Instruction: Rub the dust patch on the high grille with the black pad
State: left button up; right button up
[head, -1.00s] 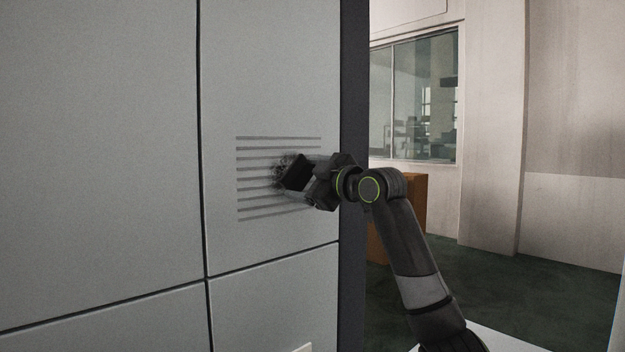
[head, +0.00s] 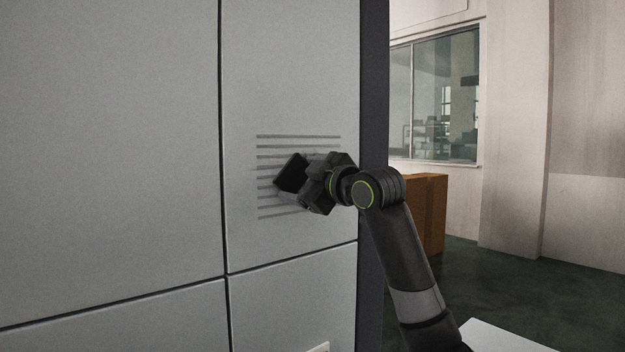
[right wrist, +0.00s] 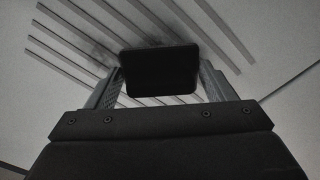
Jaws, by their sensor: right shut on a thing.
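The black pad (head: 291,173) is in my right gripper (head: 303,180), in front of the grille (head: 299,137) on the grey panel. In the right wrist view the pad (right wrist: 160,70) sits between the two fingers of the right gripper (right wrist: 160,82), which are shut on it. The grille slats (right wrist: 70,45) run behind it. A dark dust smudge (right wrist: 104,48) shows on the slats just left of the pad, and the pad hides part of that area. Whether the pad touches the grille I cannot tell. My left gripper is not in view.
The grey panel wall (head: 110,150) fills the left, with dark seams and a dark edge post (head: 373,150) at its right. A brown box (head: 433,215) stands on the floor behind my right arm. A window (head: 435,95) is farther back.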

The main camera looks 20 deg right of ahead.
jog(key=shift+s+a+r, duration=0.1)
jog(key=shift+s+a, duration=0.1)
jog(key=shift+a, duration=0.35)
jog(key=shift+d+r+p, duration=0.15)
jog(key=shift+r+p, duration=0.65)
jog(key=shift+r, duration=0.05)
jog(key=shift+w+d+p, duration=0.2)
jog(key=shift+d+p, duration=0.1)
jog(key=shift+d, duration=0.15)
jog(key=shift+w+d+p, duration=0.2)
jog(key=shift+d+p, duration=0.05)
jog(key=shift+d, duration=0.2)
jog(key=w+d+p, duration=0.2)
jog(key=w+d, duration=0.1)
jog(key=d, duration=0.5)
jog(key=shift+d, duration=0.25)
jog(key=shift+f, duration=0.1)
jog(key=shift+b+v, duration=1.1)
jog(key=shift+v, duration=1.8)
